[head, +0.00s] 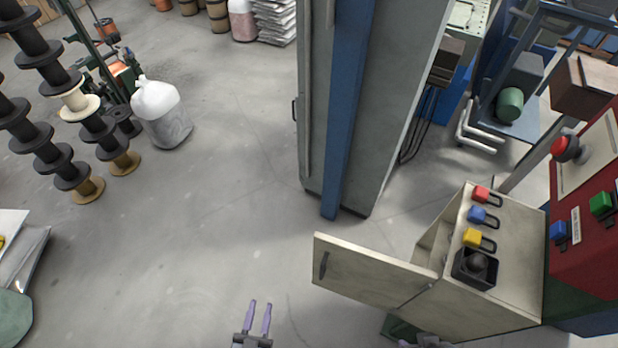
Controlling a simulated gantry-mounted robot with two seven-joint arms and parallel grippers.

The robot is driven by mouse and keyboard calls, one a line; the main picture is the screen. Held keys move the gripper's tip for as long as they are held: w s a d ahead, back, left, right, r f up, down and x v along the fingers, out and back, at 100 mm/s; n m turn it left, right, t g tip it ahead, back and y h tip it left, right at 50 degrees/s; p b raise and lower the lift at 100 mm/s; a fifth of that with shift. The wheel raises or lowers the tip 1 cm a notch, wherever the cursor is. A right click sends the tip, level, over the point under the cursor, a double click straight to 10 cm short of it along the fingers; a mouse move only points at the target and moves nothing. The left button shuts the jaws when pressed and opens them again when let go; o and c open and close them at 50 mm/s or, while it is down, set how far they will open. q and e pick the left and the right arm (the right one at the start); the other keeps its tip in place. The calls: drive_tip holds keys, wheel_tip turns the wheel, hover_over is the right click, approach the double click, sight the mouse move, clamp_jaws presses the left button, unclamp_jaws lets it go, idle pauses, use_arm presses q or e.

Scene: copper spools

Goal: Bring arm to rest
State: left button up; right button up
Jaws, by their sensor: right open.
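My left gripper (259,318) is at the bottom centre of the head view, above bare floor. Its two pale purple fingers point away from me with a gap between them, and nothing is held. My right gripper (425,341) shows only in part at the bottom edge, beside the beige cabinet (480,315) and below its open door (370,272). Its jaws are open. Most of it is cut off by the frame, and both arms are out of view.
The cabinet bears red (480,194), blue (477,214) and yellow (472,237) padlocks and a black box (474,268). A red control panel (590,225) stands right. A tall grey cabinet (400,110) stands behind. The middle floor is clear.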

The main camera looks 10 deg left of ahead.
use_arm(q)
drive_tip(key=w+a+r+g, duration=0.5)
drive_tip(key=w+r+g, duration=0.15)
drive_tip(key=r, duration=0.25)
drive_tip(key=s+a+m+g, duration=0.1)
drive_tip(key=s+a+g, duration=0.2)
drive_tip(key=s+g, duration=0.75)
wheel_tip(320, 180, up, 24)
drive_tip(key=s+t+p, duration=0.1)
drive_tip(key=p, duration=2.4)
use_arm(e)
wheel_tip(320, 180, up, 25)
use_arm(q)
wheel_tip(320, 180, down, 62)
drive_tip(key=b, duration=6.1)
drive_tip(key=shift+s+d+r+b, duration=0.15)
drive_tip(key=shift+s+d+b, duration=0.1)
drive_tip(key=shift+b, duration=0.1)
use_arm(e)
wheel_tip(320, 180, down, 62)
drive_tip(key=shift+s+a, duration=0.35)
drive_tip(key=shift+s, duration=0.05)
use_arm(q)
drive_tip(key=shift+w+r, duration=0.1)
drive_tip(key=shift+r, duration=0.05)
use_arm(e)
drive_tip(key=shift+r, duration=0.1)
drive_tip(key=shift+d, duration=0.1)
